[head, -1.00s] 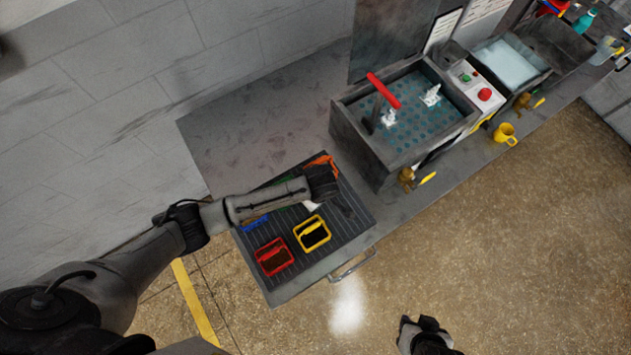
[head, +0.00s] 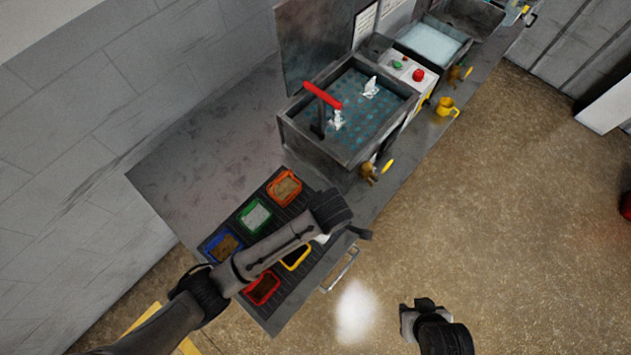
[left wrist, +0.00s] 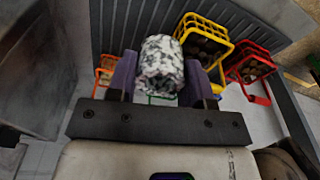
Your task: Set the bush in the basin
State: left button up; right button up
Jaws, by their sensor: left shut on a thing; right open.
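My left gripper (left wrist: 160,85) is shut on the bush (left wrist: 160,62), a white, dark-speckled cylinder between its two purple fingers in the left wrist view. In the head view my left arm reaches over the ribbed tray, and the bush is not clearly seen there. A large dark tub (head: 300,133) with blue-green dotted liquid and a red handle stands beyond the gripper. A smaller basin (head: 465,48) with pale liquid stands farther right; I cannot tell which is the task's basin. My right gripper (head: 424,304) is open and empty above the floor.
The ribbed tray holds orange (head: 285,187), green (head: 255,216), blue (head: 222,246), yellow (head: 295,257) and red (head: 263,289) baskets. A control box with a red button (head: 418,75) stands between the tubs.

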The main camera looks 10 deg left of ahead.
pick_arm(q)
jog(key=shift+d+r, duration=0.15)
jog(key=shift+d, duration=0.05)
